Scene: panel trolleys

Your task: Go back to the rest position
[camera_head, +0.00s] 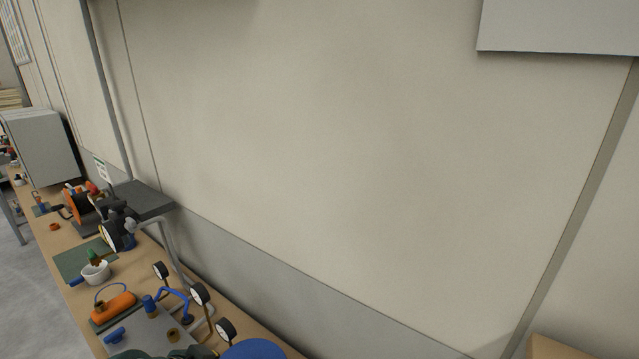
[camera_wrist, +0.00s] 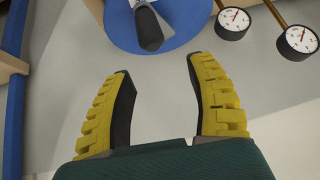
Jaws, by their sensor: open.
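My gripper (camera_wrist: 160,72) shows in the wrist view with its two yellow and black fingers apart and nothing between them. A blue round disc (camera_wrist: 185,20) lies beyond the fingertips, with a dark-handled tool (camera_wrist: 149,30) over it. The gripper does not touch either, as far as I can tell.
A long wooden bench (camera_head: 75,300) runs along the pale wall (camera_head: 330,150). It carries gauges (camera_head: 200,294), an orange tool (camera_head: 113,307), a white pot (camera_head: 96,272) and a grey cabinet (camera_head: 42,148). Two gauges (camera_wrist: 233,22) show beside the disc. A dark shelf (camera_head: 143,199) stands over the bench.

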